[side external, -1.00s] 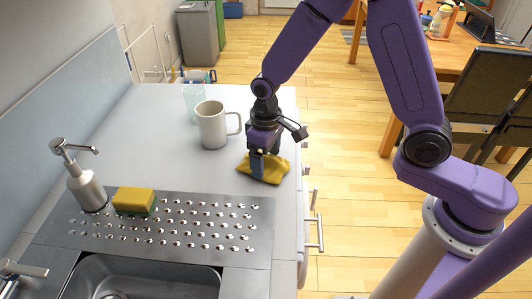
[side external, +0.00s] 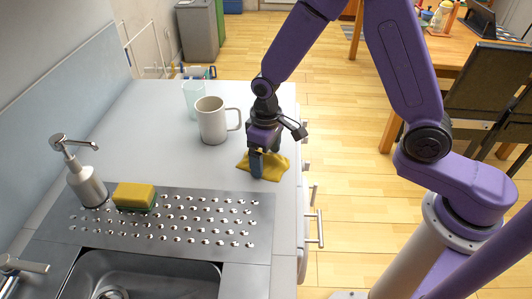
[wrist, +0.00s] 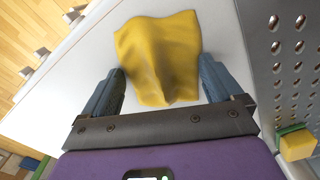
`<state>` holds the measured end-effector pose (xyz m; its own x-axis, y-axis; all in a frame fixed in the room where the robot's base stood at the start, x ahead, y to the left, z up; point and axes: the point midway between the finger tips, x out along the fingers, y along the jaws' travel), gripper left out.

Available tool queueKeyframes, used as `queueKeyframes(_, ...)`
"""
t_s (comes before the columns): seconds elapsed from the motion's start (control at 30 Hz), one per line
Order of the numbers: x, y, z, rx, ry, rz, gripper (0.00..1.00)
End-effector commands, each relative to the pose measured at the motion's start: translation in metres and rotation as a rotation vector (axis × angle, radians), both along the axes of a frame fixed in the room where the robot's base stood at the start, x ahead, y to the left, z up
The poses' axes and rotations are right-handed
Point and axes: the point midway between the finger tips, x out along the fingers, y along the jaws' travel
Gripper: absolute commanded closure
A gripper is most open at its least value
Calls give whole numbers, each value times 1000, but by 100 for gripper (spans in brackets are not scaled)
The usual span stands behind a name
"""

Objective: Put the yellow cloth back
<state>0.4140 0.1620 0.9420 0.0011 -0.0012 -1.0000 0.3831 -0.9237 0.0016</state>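The yellow cloth (side external: 273,171) lies crumpled on the white counter near its right edge. In the wrist view the cloth (wrist: 160,50) sits between and beyond my fingertips, with a raised fold toward me. My gripper (side external: 257,165) points down at the cloth, low over the counter. In the wrist view my gripper (wrist: 162,82) is open, with one blue-grey finger on each side of the cloth. The side view does not show clearly whether the fingers touch it.
A white mug (side external: 212,121) and a pale glass (side external: 193,99) stand behind and left of the cloth. A sponge (side external: 135,196) and a soap dispenser (side external: 86,182) stand on the metal drainboard (side external: 190,243). The sink (side external: 150,275) is in front. The counter between mug and drainboard is clear.

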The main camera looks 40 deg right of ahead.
Motion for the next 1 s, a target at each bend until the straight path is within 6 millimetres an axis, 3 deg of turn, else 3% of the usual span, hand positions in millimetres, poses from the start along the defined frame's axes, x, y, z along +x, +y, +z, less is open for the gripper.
queueKeyframes(0.27, 0, 0, 1, 0, 0, 0, 0)
queueKeyframes(0.43, 1, 1, 14, 2, -4, 0, 0)
queueKeyframes(1.0, 1, 1, 128, 3, -6, 0, 0)
